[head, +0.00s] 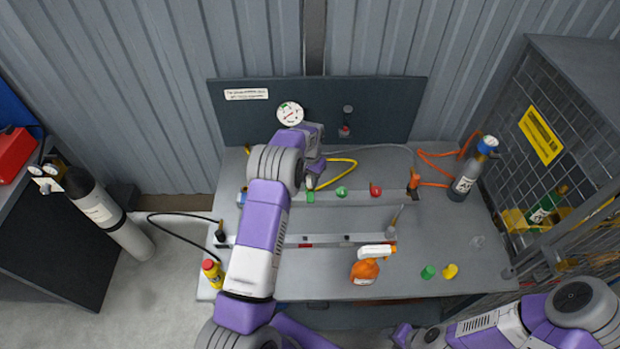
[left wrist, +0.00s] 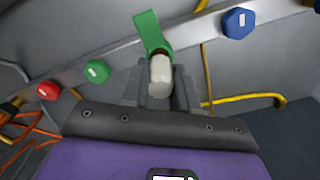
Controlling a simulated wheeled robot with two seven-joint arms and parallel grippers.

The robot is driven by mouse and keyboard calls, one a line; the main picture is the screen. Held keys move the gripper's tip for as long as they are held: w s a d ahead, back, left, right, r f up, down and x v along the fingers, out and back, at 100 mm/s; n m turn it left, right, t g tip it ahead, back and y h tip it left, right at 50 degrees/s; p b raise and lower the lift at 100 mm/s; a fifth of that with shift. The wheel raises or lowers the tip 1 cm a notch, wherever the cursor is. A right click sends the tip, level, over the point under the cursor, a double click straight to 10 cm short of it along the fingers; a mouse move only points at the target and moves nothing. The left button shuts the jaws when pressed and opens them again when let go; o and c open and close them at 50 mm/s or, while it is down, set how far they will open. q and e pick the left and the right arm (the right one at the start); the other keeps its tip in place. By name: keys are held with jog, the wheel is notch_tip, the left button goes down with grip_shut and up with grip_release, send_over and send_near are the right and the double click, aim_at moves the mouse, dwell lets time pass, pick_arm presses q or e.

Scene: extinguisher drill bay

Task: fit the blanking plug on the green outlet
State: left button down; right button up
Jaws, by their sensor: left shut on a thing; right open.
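My left gripper (head: 312,183) is at the pipe rail at the back of the bench. In the left wrist view it is shut on a small off-white piece (left wrist: 160,76), seemingly the blanking plug. A flat green tab (left wrist: 152,30) on the rail is just beyond the piece, with a dark brown ring between them. I cannot tell whether plug and outlet touch. The tab, probably marking the green outlet, also shows in the head view (head: 310,197). My right gripper (head: 402,335) is open and empty at the bottom edge, partly cut off.
The rail carries a green cap (head: 341,192), a red cap (head: 375,190) and a blue cap (left wrist: 239,22). A yellow hose (head: 345,172) runs close behind my left gripper. An orange spray bottle (head: 365,270) and loose green (head: 428,272) and yellow (head: 450,270) caps stand in front.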

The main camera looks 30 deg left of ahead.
pick_arm(q)
jog(key=shift+f+b, duration=0.45)
jog(key=shift+f, duration=0.2)
jog(key=c, duration=0.8)
grip_release()
